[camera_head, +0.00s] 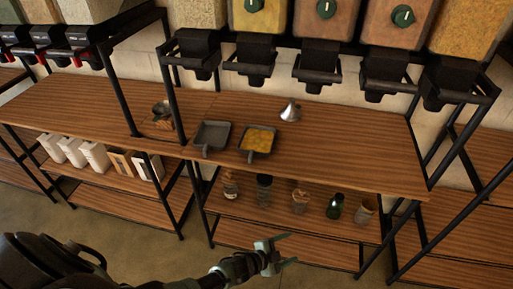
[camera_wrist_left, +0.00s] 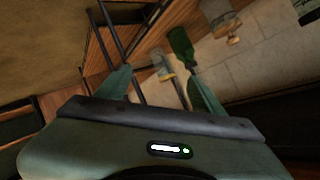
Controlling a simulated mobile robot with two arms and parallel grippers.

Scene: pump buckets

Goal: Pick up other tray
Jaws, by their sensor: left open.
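Two dark trays with handles lie on the wooden counter. The left tray (camera_head: 213,135) looks empty. The right tray (camera_head: 258,141) holds yellow-orange contents. My left gripper (camera_head: 283,252) is in front of the shelving, below the counter's front edge, well away from both trays. It is open with nothing between its fingers, and its green fingertips (camera_wrist_left: 160,88) also show apart in the left wrist view. Neither tray can be made out in the left wrist view. My right gripper is not seen.
A metal funnel (camera_head: 290,112) stands right of the trays on the counter (camera_head: 350,150). Jars and bottles (camera_head: 300,200) stand on the shelf below. Dispensers (camera_head: 318,60) hang above the counter. A green bottle (camera_wrist_left: 181,45) shows in the wrist view. Black frame posts flank the counter.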

